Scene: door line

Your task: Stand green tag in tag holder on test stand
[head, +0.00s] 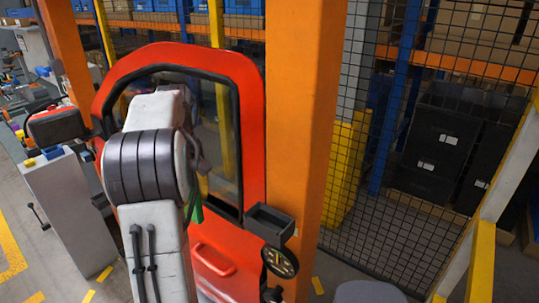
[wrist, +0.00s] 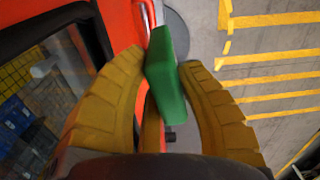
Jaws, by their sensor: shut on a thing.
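The green tag (wrist: 168,75) is a flat block between the two yellow fingers of my gripper (wrist: 160,62) in the wrist view. My gripper is shut on it. In the head view a small green part of the tag (head: 196,207) shows beside my arm, in front of the red door; my arm hides most of the gripper. A dark open-topped box (head: 269,223) is at the door's right edge, by the orange post, to the right of the tag and apart from it. I cannot tell whether this box is the tag holder, and I cannot identify the test stand.
The red door (head: 252,150) has a window and a red handle (head: 213,260). A round dial (head: 280,262) sits below the dark box. An orange post (head: 302,130) and mesh fence stand right. A grey pedestal (head: 70,205) with small blue and yellow things stands left.

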